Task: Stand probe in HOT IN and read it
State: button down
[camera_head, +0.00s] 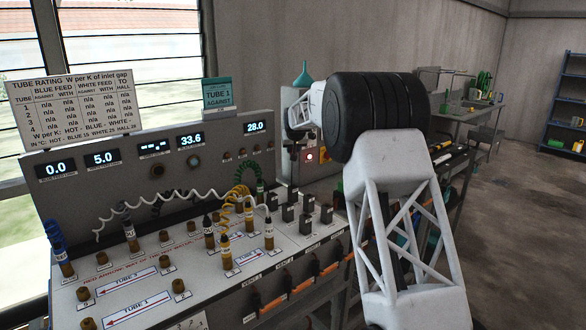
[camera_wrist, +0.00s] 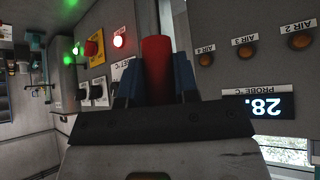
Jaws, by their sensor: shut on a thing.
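In the wrist view my gripper (camera_wrist: 155,72) has its blue fingers closed on an upright-looking red cylinder (camera_wrist: 157,50), which looks like the probe's handle. Its other end is hidden behind the gripper. In the head view my arm hides the gripper and the held thing. The probe display (camera_head: 254,127) reads 28.0; it also shows upside down in the wrist view (camera_wrist: 265,106), partly cut off. The bench panel (camera_head: 137,262) has several brass ports, some with plugged hoses. I cannot read which port is HOT IN.
Other displays read 0.0 (camera_head: 56,167), 5.0 (camera_head: 102,158) and 33.6 (camera_head: 190,139). A white coiled cable (camera_head: 150,202) arches over the ports. A rating card (camera_head: 72,105) and a TUBE 1 AGAINST card (camera_head: 218,93) stand atop the panel. A red lamp (camera_head: 309,157) is lit.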

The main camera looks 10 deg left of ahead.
jog(key=s+d+r, duration=0.1)
jog(key=s+d, duration=0.2)
jog(key=s, duration=0.8)
jog(key=s+d+r, duration=0.2)
jog(key=s+d, duration=0.2)
jog(key=s, duration=0.7)
jog(key=shift+s+r, duration=0.25)
jog(key=shift+r, duration=0.05)
jog(key=shift+f, duration=0.2)
